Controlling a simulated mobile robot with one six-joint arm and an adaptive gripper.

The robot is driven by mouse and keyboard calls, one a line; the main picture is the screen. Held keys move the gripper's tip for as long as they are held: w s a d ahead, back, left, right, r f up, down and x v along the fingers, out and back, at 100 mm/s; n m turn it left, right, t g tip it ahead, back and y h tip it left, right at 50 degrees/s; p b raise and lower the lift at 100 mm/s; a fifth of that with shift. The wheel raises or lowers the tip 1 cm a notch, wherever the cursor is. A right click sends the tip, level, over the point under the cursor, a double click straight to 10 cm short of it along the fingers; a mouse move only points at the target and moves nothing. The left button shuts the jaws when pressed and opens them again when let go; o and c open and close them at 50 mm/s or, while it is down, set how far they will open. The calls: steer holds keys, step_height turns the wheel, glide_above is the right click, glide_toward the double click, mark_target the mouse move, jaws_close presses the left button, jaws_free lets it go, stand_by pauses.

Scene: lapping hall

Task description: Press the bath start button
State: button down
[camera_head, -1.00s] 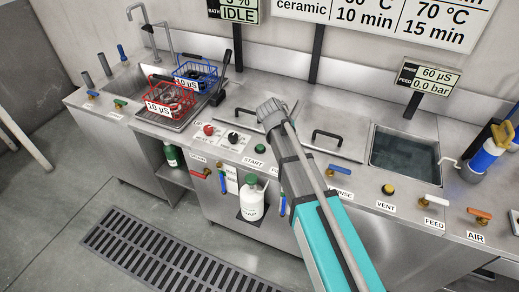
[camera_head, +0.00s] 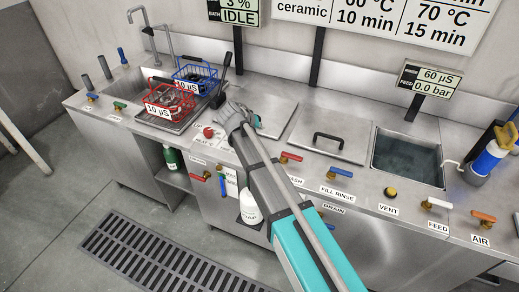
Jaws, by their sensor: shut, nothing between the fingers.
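The green START button is hidden behind my gripper and arm on the bath's steel front ledge (camera_head: 362,205). My gripper (camera_head: 236,117) is over the panel, close to the red knob (camera_head: 208,132) on its left. The gripper looks shut and empty; its fingertips are mostly hidden, and I cannot tell whether it touches anything. The bath display (camera_head: 239,11) on the wall reads IDLE.
A red basket (camera_head: 165,100) and a blue basket (camera_head: 193,76) stand at the left. A lidded tank cover (camera_head: 345,125) and an open water tank (camera_head: 408,157) lie to the right. A white bottle (camera_head: 249,207) hangs in front.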

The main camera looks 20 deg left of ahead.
steer(key=shift+f+b, duration=4.25)
steer(key=shift+f, duration=0.1)
steer(key=shift+f, duration=0.2)
steer(key=shift+f+b, duration=0.25)
steer(key=shift+b, duration=0.2)
steer(key=shift+f+b, duration=0.45)
steer(key=shift+b, duration=0.05)
steer(key=shift+r, duration=0.1)
steer(key=shift+r+p, duration=0.8)
steer(key=shift+p, duration=0.15)
steer(key=shift+r, duration=0.1)
steer(key=shift+r+p, duration=2.45)
steer(key=shift+p, duration=0.05)
